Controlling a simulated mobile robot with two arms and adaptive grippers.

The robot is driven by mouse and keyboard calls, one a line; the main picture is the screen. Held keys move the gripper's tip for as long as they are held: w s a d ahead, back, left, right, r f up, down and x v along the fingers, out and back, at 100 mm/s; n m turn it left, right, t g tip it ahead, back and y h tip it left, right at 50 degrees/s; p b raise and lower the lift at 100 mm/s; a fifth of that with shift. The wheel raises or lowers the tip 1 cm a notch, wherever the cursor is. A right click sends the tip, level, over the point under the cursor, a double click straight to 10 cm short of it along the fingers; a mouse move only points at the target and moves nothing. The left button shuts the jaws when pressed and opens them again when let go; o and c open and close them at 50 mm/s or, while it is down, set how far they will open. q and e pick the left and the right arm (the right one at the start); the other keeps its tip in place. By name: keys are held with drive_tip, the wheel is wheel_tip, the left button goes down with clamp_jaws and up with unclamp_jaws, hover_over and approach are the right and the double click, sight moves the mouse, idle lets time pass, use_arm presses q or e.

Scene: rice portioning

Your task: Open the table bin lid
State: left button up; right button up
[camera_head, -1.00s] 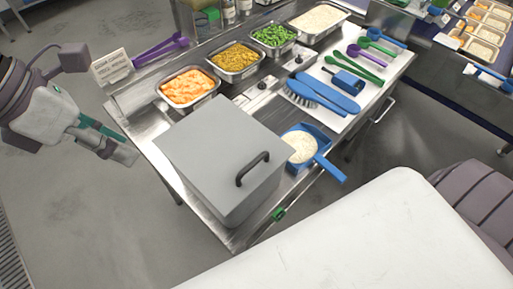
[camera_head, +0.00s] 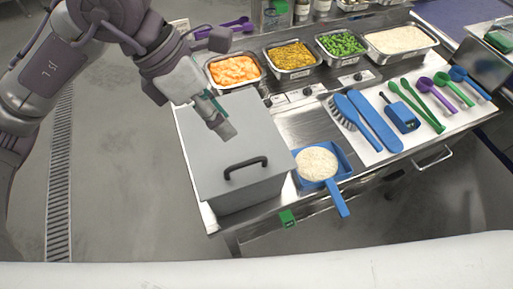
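The table bin (camera_head: 238,193) is a grey box at the left end of the steel table. Its flat grey lid (camera_head: 215,150) lies closed on top, with a black bar handle (camera_head: 245,168) near the front edge. My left gripper (camera_head: 219,123) reaches in from the upper left and shows over the back part of the lid, behind the handle and apart from it. It points down toward the lid; its fingers overlap from this side, so I cannot tell their opening. Nothing shows held in it. My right gripper is not in view.
Right of the bin are a blue scoop with rice (camera_head: 317,164), a brush (camera_head: 343,112) and several blue, green and purple utensils on a white mat (camera_head: 446,131). Food pans, including orange food (camera_head: 235,70), line the back. Open floor lies left of the table.

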sight(256, 159)
use_arm(q)
drive_tip(key=p+x, duration=0.2)
drive_tip(key=x, duration=0.8)
drive_tip(key=shift+d+r, duration=0.1)
drive_tip(key=shift+d+f, duration=0.2)
drive_tip(key=shift+f, duration=0.45)
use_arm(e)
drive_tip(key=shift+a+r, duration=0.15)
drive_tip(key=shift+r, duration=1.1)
use_arm(q)
clamp_jaws()
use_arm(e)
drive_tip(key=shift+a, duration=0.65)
